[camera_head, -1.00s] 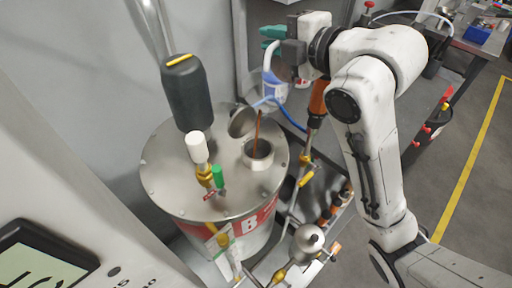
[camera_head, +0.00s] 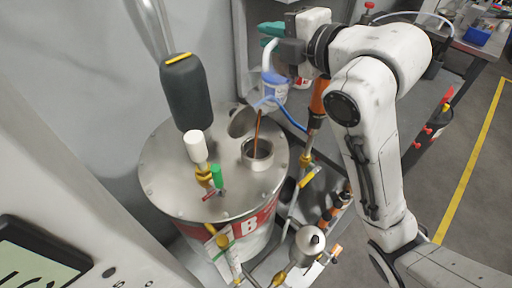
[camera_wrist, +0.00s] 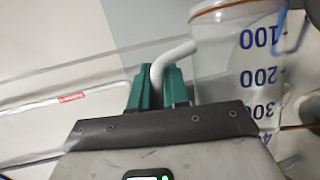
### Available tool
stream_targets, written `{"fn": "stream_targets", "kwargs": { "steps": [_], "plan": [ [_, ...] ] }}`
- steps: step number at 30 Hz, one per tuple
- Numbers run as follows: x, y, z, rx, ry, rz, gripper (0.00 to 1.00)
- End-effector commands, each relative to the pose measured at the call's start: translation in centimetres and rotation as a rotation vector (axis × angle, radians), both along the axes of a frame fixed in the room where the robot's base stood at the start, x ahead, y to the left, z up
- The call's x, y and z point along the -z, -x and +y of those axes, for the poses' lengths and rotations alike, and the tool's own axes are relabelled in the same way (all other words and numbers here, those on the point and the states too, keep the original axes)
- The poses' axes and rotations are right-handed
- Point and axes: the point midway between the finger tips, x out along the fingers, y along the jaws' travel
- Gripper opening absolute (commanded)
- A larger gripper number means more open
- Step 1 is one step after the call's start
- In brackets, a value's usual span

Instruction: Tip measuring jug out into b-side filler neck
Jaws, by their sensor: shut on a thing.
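The clear measuring jug (camera_head: 272,88) with blue marks hangs in the air behind the drum's neck, its blue-edged lip toward the neck. My gripper (camera_head: 271,37) has green fingers shut on its white handle; the wrist view shows the fingers (camera_wrist: 158,88) on the handle beside the jug (camera_wrist: 235,75). The b-side filler neck (camera_head: 257,154) is a short open metal collar on the drum lid. A thin brown-orange line (camera_head: 257,132) runs from near the jug's lip down into the neck; it looks like a liquid stream. The level in the jug is unclear.
The steel drum (camera_head: 165,180) carries a red B label. The hinged neck cap (camera_head: 242,121) stands open beside the neck. A dark cylinder (camera_head: 186,95), white and green fittings, and a blue hose (camera_head: 290,117) crowd around. Valves and pipes lie at the front right.

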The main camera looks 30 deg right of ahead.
Motion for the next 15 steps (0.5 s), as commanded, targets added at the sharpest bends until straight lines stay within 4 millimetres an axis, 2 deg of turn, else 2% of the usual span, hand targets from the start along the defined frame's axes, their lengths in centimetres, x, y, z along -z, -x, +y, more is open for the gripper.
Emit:
{"fn": "stream_targets", "kwargs": {
  "steps": [15],
  "plan": [
    [-0.32,0.34,0.44,-0.001,0.035,-0.028,0.0]
  ]
}}
